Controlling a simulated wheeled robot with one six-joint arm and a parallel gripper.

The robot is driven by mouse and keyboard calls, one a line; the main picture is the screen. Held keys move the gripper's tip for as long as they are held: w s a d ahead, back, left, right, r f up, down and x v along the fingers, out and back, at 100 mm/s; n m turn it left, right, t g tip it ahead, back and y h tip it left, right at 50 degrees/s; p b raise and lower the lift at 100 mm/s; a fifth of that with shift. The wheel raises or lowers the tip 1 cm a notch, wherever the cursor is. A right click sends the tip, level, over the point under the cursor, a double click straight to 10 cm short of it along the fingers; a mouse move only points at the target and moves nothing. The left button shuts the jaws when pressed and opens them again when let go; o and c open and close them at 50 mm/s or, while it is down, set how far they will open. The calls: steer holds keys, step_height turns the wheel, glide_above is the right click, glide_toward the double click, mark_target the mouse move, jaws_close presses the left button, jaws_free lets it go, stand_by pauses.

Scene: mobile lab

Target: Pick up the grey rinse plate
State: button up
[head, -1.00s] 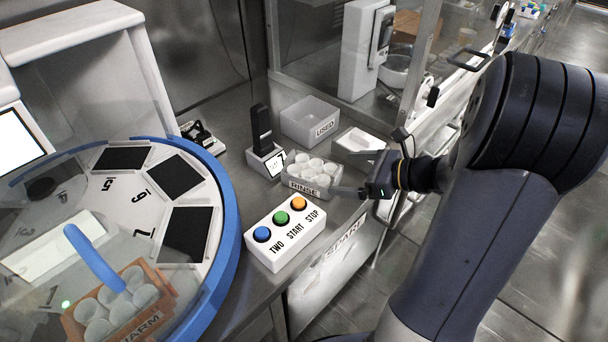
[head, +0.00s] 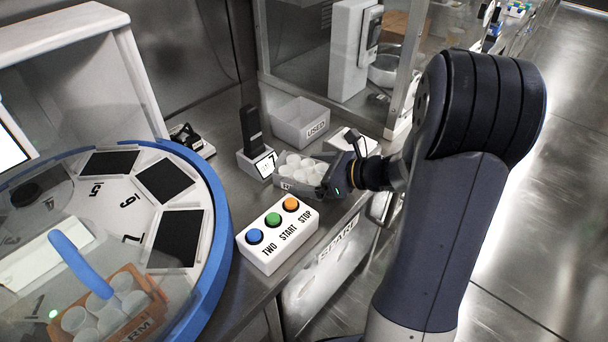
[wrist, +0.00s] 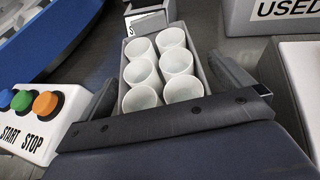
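The grey rinse plate (head: 288,185) sits upright on the metal bench behind the button box, with several white cups in it. Its label is partly covered by my gripper (head: 318,183). In the wrist view the rinse plate (wrist: 205,70) is straight ahead, with its cups in two columns. There my gripper (wrist: 168,85) is open, one finger to the left of the plate and one to the right. Both fingers look apart from its walls, with gaps seen from above. I cannot tell the finger height against the rim.
A white button box (head: 278,235) stands close in front of the plate. The USED bin (head: 300,122) is behind right, and a white box (head: 350,140) is at the right. The blue-rimmed carousel (head: 222,220) is at the left.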

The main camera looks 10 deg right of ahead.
steer(key=c, duration=1)
